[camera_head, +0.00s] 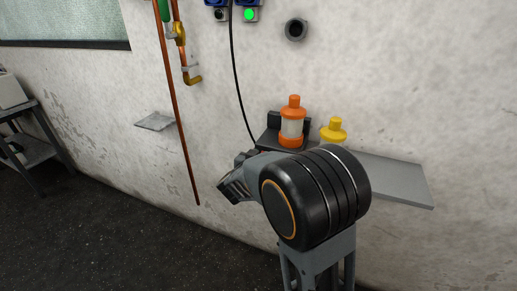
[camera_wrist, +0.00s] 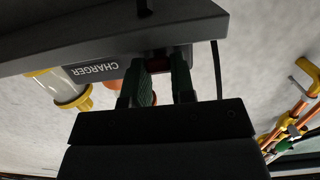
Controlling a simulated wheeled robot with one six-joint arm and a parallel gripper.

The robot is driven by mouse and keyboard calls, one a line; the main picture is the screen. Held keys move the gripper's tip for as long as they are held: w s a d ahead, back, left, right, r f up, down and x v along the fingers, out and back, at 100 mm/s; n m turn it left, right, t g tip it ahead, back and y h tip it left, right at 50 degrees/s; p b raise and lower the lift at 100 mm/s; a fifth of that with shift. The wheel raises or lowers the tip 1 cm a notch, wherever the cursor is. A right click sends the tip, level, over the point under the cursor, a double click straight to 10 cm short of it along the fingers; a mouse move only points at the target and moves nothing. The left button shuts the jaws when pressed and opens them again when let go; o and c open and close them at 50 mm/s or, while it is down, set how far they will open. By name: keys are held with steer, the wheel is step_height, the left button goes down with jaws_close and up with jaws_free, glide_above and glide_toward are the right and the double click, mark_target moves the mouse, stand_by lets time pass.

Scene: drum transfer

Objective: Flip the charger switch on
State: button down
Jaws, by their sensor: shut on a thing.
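The charger is a dark grey unit on the wall shelf, partly hidden behind my arm in the camera_head view (camera_head: 268,141). In the camera_wrist view its front (camera_wrist: 120,63) shows upside down, with the label "CHARGER". A small dark red switch (camera_wrist: 158,62) is beside the label, in shadow between my green finger pads. My gripper (camera_wrist: 161,72) is shut on the switch. Which way the switch is set cannot be told. In the camera_head view my gripper (camera_head: 236,187) is in front of the shelf's left end, and its fingertips are hard to make out.
The grey shelf (camera_head: 398,180) is bare at right. A black cable (camera_head: 236,80) runs down to the charger. Copper pipes (camera_head: 178,100) run at left. A green lamp (camera_head: 250,14) glows above.

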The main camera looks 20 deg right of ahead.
steer(key=g+y+p, duration=0.1)
steer(key=p, duration=0.2)
steer(key=g+p, duration=0.1)
steer(key=p, duration=0.2)
steer(key=shift+r+y+p, duration=0.35)
steer(key=shift+y, duration=0.05)
steer(key=c, duration=1.1)
jaws_free()
steer(key=p+v, duration=0.1)
steer(key=v, duration=1.2)
steer(key=shift+s+a+r+p, duration=0.1)
steer(key=shift+s+a+p, duration=0.1)
steer(key=shift+s+p, duration=0.1)
